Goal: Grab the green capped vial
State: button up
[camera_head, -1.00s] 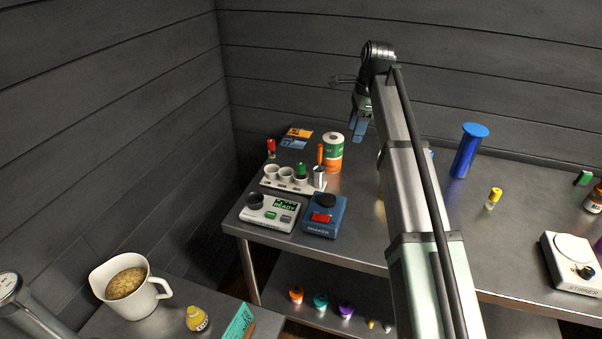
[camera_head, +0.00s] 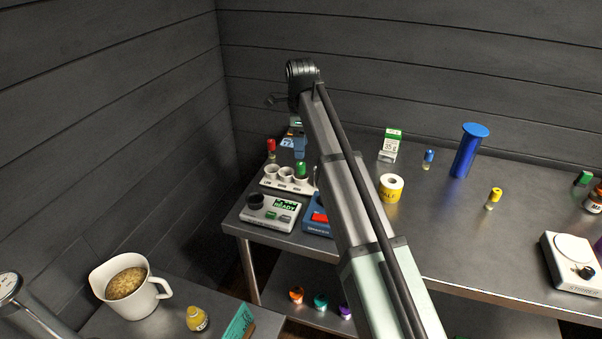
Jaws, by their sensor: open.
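A green capped vial (camera_head: 302,171) stands in the right part of a white rack (camera_head: 274,185) on the back table; only its cap shows clearly.
A red-capped vial (camera_head: 271,147) stands behind the rack. A white device (camera_head: 268,214) and a blue device (camera_head: 316,221) sit in front of it. A yellow roll (camera_head: 390,188), a white carton (camera_head: 390,146), a blue-capped vial (camera_head: 428,158) and a blue cylinder (camera_head: 467,151) stand to the right.

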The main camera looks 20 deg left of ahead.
aim_at(301, 163)
jog(key=shift+w+a+f, duration=0.1)
jog(key=shift+w+f, duration=0.05)
jog(key=shift+f, duration=1.9)
jog(key=shift+w+f, duration=0.1)
jog(key=shift+f, duration=1.9)
jog(key=shift+c, duration=0.3)
grip_shut()
